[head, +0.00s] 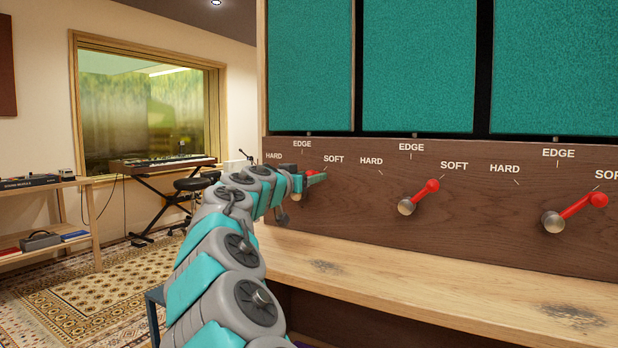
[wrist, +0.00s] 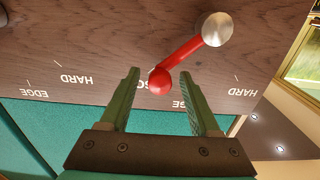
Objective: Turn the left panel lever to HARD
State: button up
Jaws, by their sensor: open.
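The left panel lever is a red arm with a ball end on a silver hub. In the wrist view the red lever (wrist: 185,58) slants from its hub (wrist: 216,30) towards the SOFT mark, its ball between my two fingertips. My gripper (wrist: 159,74) is open around the ball, with a gap visible beside at least one finger. In the head view the gripper (head: 313,180) is at the left panel and hides much of the lever (head: 311,174). The HARD label (head: 274,156) is left of EDGE (head: 302,144), with SOFT (head: 334,160) on the right.
The middle lever (head: 420,196) and right lever (head: 582,206) both point towards SOFT on the same wooden panel. A wooden ledge (head: 400,285) runs below them. Teal panels (head: 418,65) stand above. A keyboard on a stand (head: 160,165) is farther back at left.

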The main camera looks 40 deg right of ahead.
jog(key=shift+c, duration=0.2)
grip_shut()
dwell(1.1)
